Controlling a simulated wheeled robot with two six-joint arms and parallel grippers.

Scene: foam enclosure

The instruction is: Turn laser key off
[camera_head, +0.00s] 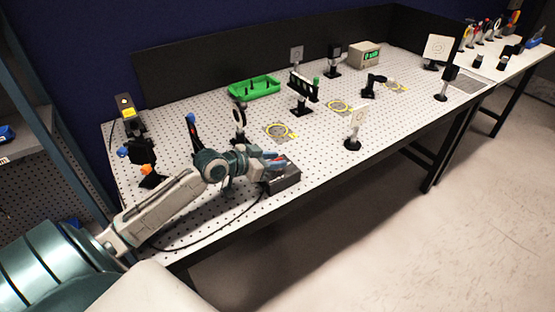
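A dark grey box (286,183) sits near the front edge of the perforated table, with a black cable trailing from it to the left. My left gripper (272,164) is at the box's upper left side, over its top. Small blue and red patches show around the fingertips. The gripper covers that part of the box, so no key can be made out, nor whether the fingers are open or shut on something. My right gripper is not in view.
The perforated table (330,150) holds several optics mounts, a green tray (254,88) and a meter with a green display (365,55). A white card on a post (355,123) stands right of the box. A blue-topped post (191,128) stands behind my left arm.

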